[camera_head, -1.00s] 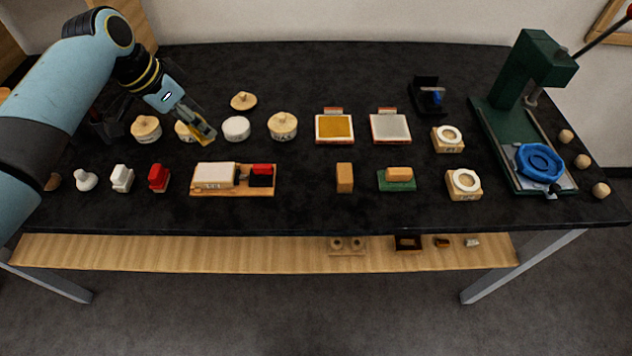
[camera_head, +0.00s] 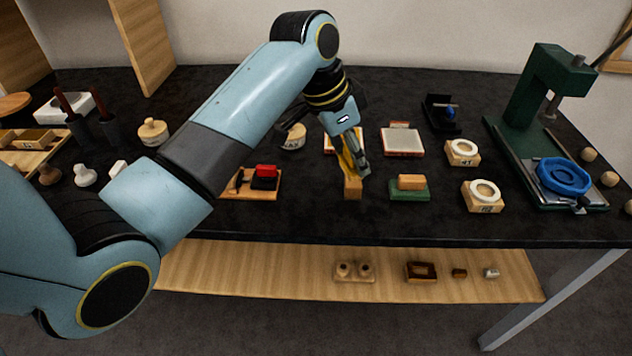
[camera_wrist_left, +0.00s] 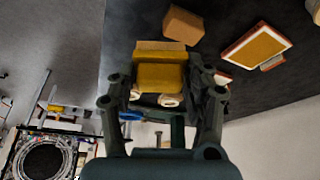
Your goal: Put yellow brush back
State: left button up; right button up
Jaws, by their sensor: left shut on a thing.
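My left gripper (camera_head: 358,172) is shut on the yellow brush (camera_head: 347,162), over the front middle of the table. In the left wrist view the brush (camera_wrist_left: 160,75) sits between the two fingers, with a paler wooden strip along its far edge. A small wooden block (camera_head: 352,190) stands just below and in front of the fingertips; the wrist view shows it (camera_wrist_left: 183,25) apart from the brush. A yellow pad in a white and red frame (camera_head: 330,147) lies behind, partly hidden by the gripper. My right gripper is not in view.
A green block with a wooden top (camera_head: 409,193) and a grey-white pad (camera_head: 403,142) are to the right, then white rings on wooden blocks (camera_head: 484,195) and a green press (camera_head: 548,95). A wooden board with a red-topped piece (camera_head: 265,178) is left. My arm hides several items.

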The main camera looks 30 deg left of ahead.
pick_arm(q)
jog(key=a+f, duration=0.1)
jog(key=a, duration=0.2)
jog(key=a+f, duration=0.2)
jog(key=a+f+p, duration=0.1)
jog(key=a+f, duration=0.1)
jog(key=a, duration=0.1)
jog(key=shift+s+a, duration=0.2)
jog(key=shift+a, duration=0.15)
jog(key=shift+a+f, duration=0.1)
jog(key=shift+f, duration=0.1)
notch_tip(320, 180, down, 3)
jog(key=shift+f, duration=0.4)
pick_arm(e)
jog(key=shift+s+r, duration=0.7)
pick_arm(q)
jog(key=shift+f, duration=0.15)
jog(key=o, duration=1.1)
